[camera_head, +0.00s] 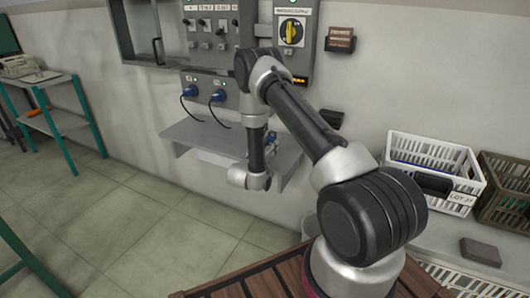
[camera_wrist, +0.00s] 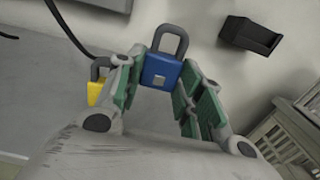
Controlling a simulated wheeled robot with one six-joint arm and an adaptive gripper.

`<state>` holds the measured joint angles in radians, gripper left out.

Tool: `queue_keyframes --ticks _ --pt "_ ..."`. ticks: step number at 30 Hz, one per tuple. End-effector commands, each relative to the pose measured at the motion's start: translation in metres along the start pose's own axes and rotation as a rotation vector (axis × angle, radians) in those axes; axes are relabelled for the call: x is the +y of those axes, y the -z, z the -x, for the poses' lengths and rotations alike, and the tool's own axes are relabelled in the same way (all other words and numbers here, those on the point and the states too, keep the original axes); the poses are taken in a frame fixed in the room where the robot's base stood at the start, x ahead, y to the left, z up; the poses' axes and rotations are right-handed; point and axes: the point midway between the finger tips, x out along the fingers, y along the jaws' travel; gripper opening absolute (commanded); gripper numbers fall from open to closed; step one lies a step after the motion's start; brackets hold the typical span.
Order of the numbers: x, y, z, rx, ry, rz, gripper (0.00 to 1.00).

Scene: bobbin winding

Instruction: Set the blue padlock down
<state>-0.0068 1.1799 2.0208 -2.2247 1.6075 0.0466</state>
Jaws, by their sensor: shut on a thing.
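The blue padlock (camera_wrist: 160,72) with its dark shackle is between the fingers of my gripper (camera_wrist: 158,88) in the wrist view. My gripper is shut on it. A yellow padlock (camera_wrist: 96,88) with a dark shackle shows at the left, partly hidden by the left finger. Behind them is the grey wall shelf (camera_wrist: 60,95), which also shows in the head view (camera_head: 195,137). I cannot tell whether the blue padlock touches the shelf.
A grey control panel (camera_head: 212,45) with a yellow rotary switch (camera_head: 291,30) is on the wall. Blue plugs (camera_head: 218,96) with dark cables hang above the shelf. A small black holder (camera_wrist: 250,36) is on the wall. A white crate (camera_head: 425,150) stands right; the shelf's left part is clear.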

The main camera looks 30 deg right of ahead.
Motion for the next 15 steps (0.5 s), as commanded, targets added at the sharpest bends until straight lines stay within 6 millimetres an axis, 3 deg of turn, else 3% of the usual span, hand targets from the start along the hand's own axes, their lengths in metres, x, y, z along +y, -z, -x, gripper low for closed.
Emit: queue_keyframes --ticks 8,15 --pt "0.0 0.038 0.001 0.001 0.0 0.001 0.08" --pt "0.0 0.041 0.0 0.0 0.0 -0.001 0.08"
